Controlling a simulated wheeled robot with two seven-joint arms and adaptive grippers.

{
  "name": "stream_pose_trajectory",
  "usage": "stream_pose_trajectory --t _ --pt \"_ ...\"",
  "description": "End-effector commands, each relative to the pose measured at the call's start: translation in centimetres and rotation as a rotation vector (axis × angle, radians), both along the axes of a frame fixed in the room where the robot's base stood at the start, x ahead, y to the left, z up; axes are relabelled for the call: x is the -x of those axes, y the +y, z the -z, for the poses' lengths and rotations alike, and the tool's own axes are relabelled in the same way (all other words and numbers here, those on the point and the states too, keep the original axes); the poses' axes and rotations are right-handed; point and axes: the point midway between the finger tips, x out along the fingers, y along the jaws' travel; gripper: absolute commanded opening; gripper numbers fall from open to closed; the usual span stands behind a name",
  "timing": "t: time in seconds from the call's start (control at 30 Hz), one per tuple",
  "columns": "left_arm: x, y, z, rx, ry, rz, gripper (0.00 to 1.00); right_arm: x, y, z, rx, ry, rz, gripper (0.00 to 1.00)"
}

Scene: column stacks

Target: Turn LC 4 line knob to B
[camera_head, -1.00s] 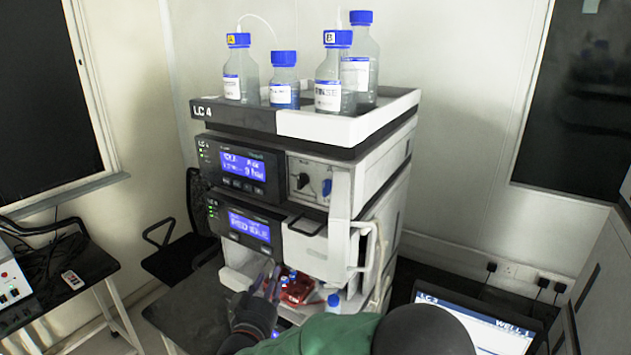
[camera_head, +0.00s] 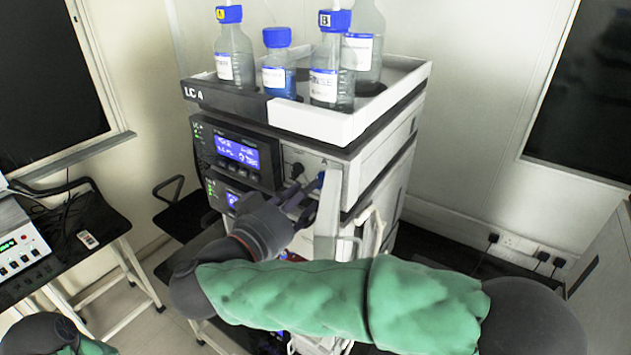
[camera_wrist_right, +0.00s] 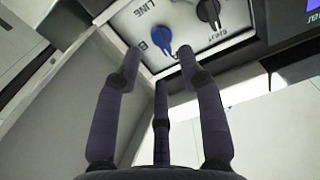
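The LC 4 stack (camera_head: 235,105) stands in the middle of the head view. Its upper module has a light panel with a black knob (camera_head: 297,170) and a blue line knob (camera_head: 322,178). In the right wrist view the blue knob (camera_wrist_right: 162,37) sits beside the LINE and B lettering, and the black knob (camera_wrist_right: 209,10) is to its right. My right gripper (camera_head: 307,197) is in front of this panel. In the wrist view its fingers (camera_wrist_right: 160,57) are spread, with the blue knob just beyond the gap between the two upper tips. No grip on it shows. My left gripper is out of view.
Bottles with blue caps (camera_head: 234,55) stand in the tray (camera_head: 310,122) on top of the stack. A side table (camera_head: 70,250) with a control box is at the left.

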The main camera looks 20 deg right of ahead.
Motion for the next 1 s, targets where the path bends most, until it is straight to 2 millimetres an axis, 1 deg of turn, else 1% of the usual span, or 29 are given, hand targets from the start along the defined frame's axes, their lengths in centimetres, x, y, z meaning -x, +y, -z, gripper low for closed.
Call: stream_pose_trajectory --t 0.03,0.1,0.3,0.67,0.77,0.8,0.83,1.0 --pt "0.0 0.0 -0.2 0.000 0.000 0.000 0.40 -0.5 -0.8 -0.1 -0.001 0.001 0.003 0.40" --pt "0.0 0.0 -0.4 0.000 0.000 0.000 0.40 -1.1 -1.6 -0.1 -0.001 0.001 0.003 0.40" --pt "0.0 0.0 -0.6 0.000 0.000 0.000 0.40 -2.3 -3.0 0.0 -0.001 0.001 0.000 0.40" --pt "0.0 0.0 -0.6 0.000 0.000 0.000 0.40 -2.6 -3.3 0.0 0.001 -0.001 -0.002 0.40" --pt "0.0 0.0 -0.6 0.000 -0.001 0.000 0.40 -2.6 -3.3 0.0 0.000 0.000 -0.002 0.14" --pt "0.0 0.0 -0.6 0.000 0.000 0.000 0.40 -2.6 -3.3 0.0 0.000 0.000 -0.002 0.03" --pt "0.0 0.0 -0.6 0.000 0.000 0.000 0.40 -2.6 -3.3 0.0 0.000 0.000 -0.002 0.00" --pt "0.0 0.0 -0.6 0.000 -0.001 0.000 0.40 -2.6 -3.3 0.0 -0.001 -0.002 -0.002 0.00"
